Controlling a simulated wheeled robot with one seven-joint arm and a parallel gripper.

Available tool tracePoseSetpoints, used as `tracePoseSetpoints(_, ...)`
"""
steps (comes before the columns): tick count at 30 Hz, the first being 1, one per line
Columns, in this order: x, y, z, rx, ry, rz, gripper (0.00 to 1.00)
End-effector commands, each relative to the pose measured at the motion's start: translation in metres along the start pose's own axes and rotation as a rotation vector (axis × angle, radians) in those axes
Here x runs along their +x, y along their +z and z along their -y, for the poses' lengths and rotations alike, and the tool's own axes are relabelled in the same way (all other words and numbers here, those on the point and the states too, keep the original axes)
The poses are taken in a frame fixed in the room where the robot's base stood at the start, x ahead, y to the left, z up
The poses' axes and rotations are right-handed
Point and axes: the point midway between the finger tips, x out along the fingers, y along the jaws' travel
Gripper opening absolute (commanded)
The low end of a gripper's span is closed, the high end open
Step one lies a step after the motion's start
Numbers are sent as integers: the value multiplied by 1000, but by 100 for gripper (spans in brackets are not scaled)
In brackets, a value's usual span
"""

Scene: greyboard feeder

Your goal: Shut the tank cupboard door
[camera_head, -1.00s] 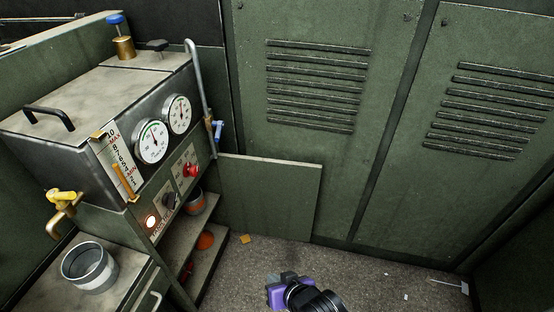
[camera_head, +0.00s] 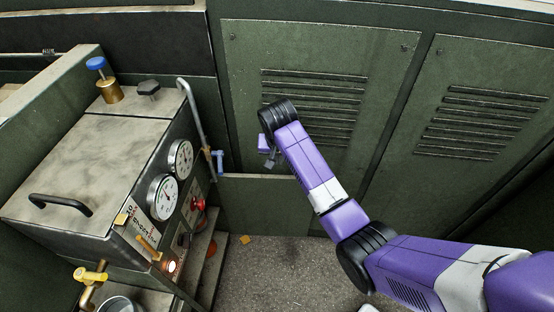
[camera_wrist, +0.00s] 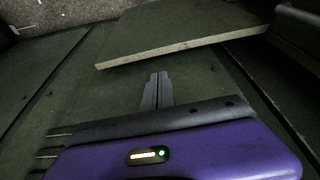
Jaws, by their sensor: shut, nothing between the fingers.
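The tank cupboard door (camera_head: 262,205) is a flat green panel standing open, swung out from the cupboard (camera_head: 203,262) toward the lockers behind. Its pale edge also shows on the door in the wrist view (camera_wrist: 185,32). My gripper (camera_head: 270,160) is shut and empty. In the head view it appears just above the door's top edge, in front of the left locker. In the wrist view the shut fingers (camera_wrist: 158,78) point toward the door's pale edge, with a small visible gap.
The tank (camera_head: 110,150) with gauges, a red knob (camera_head: 199,204) and a lit lamp stands left. A bent pipe with a blue handle (camera_head: 218,160) rises near the door's hinge side. Louvred lockers (camera_head: 480,120) close off the back. The speckled floor (camera_head: 285,270) is mostly clear.

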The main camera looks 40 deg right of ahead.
Motion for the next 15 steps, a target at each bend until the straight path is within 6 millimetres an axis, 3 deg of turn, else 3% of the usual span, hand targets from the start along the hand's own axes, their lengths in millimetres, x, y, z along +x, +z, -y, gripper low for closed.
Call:
tracePoseSetpoints(9, 56, 2, 0, 0, 0, 0, 0)
tracePoseSetpoints(15, 82, 2, 0, -1, -1, 0, 0)
